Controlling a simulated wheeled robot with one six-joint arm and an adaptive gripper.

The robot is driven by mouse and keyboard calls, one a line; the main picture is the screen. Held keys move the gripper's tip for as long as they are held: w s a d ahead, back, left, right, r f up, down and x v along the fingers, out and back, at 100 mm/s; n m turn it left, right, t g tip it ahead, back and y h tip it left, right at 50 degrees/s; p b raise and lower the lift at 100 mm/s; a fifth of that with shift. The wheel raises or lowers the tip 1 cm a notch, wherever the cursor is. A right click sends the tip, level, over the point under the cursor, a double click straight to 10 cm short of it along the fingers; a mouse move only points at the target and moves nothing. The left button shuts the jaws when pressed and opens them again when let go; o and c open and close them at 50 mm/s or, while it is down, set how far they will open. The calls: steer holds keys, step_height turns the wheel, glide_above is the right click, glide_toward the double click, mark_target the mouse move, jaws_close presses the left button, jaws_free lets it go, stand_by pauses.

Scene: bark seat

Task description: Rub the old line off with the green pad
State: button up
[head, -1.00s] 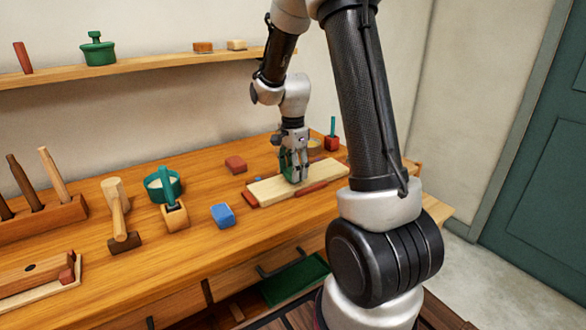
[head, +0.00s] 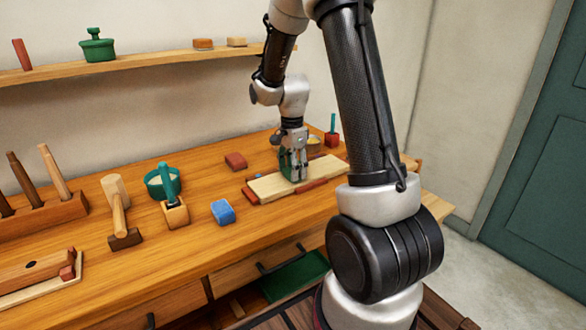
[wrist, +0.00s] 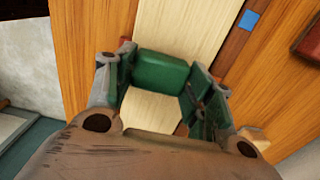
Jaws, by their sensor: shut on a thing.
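My gripper (head: 296,176) is shut on the green pad (wrist: 160,76), which shows between its fingers in the wrist view. In the head view the fingers cover most of the pad. The gripper points down over a pale wooden board (head: 268,187) on the bench, low and close to its surface. The board also shows in the wrist view (wrist: 182,25). I cannot tell whether the pad touches it. I can make out no old line on the visible wood; the part under the gripper is hidden.
Red-brown strips (head: 311,190) lie along the board. A blue block (head: 223,212), a red-brown block (head: 236,161), a mallet (head: 119,212), a teal bowl (head: 154,184) and a wooden holder (head: 174,212) stand left of it. A red block with a teal peg (head: 332,138) stands behind right.

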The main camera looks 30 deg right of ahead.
steer(key=shift+w, duration=1.25)
steer(key=shift+s, duration=1.5)
steer(key=shift+w+f, duration=0.1)
steer(key=shift+w, duration=1.35)
steer(key=shift+s, duration=1.5)
steer(key=shift+r, duration=3.15)
steer(key=shift+w+a, duration=0.1)
